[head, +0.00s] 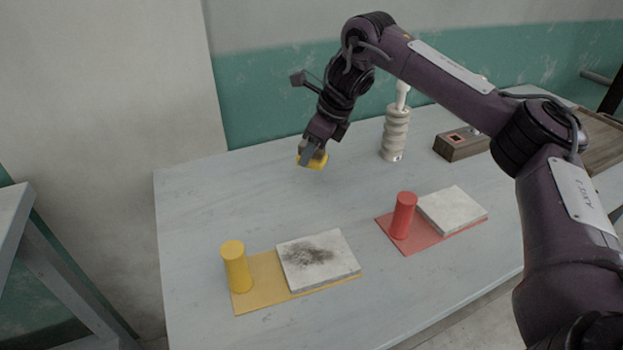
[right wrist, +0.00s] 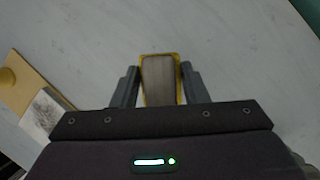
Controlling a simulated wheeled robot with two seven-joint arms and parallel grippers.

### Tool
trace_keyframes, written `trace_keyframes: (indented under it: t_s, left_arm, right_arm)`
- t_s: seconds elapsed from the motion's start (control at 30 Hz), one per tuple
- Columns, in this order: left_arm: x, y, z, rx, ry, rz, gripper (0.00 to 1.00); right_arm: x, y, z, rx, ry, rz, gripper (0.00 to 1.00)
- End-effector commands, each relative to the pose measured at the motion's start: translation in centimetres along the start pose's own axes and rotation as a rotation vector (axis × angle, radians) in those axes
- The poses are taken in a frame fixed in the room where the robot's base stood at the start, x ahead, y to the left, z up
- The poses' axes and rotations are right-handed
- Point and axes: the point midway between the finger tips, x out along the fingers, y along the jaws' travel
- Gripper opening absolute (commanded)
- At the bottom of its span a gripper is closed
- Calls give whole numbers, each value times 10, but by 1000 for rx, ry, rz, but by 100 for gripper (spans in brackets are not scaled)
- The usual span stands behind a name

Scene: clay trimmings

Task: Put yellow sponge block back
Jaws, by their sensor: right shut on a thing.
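The yellow sponge block (head: 316,161) is between the fingers of my right gripper (head: 310,155), over the back left part of the table in the head view. In the right wrist view the block (right wrist: 160,80) shows a greyish-brown face with a yellow rim, and the fingers of my right gripper (right wrist: 159,86) are shut on its two sides. I cannot tell whether the block touches the table. My left gripper is not in view.
A yellow mat (head: 262,283) holds a yellow cylinder (head: 236,266) and a smudged white tile (head: 318,262). A red mat (head: 412,238) holds a red cylinder (head: 403,215) and a pale tile (head: 452,209). A ribbed pale vase (head: 395,134) and a wooden box (head: 461,144) stand at the back.

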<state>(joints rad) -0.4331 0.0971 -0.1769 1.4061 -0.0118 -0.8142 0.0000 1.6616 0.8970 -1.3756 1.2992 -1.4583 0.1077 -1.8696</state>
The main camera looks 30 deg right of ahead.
Motion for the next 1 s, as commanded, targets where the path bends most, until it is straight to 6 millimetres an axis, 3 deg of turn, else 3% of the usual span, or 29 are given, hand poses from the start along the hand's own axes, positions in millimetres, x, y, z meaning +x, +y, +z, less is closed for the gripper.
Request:
trace_keyframes:
  t_s: [0.27, 0.5, 0.87, 0.9, 1.0]
  left_arm:
    - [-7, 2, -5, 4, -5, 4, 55]
    - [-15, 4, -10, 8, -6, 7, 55]
    - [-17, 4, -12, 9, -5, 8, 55]
    - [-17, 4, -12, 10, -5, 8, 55]
    - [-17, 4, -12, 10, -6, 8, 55]
  right_arm:
    - [20, 0, -9, 1, 1, 0, 19]
    - [52, 0, -23, 1, 2, 0, 19]
    - [56, 0, -24, 1, 0, 0, 19]
    - [56, 0, -24, 1, 0, -1, 43]
    - [56, 0, -24, 1, 0, -1, 56]
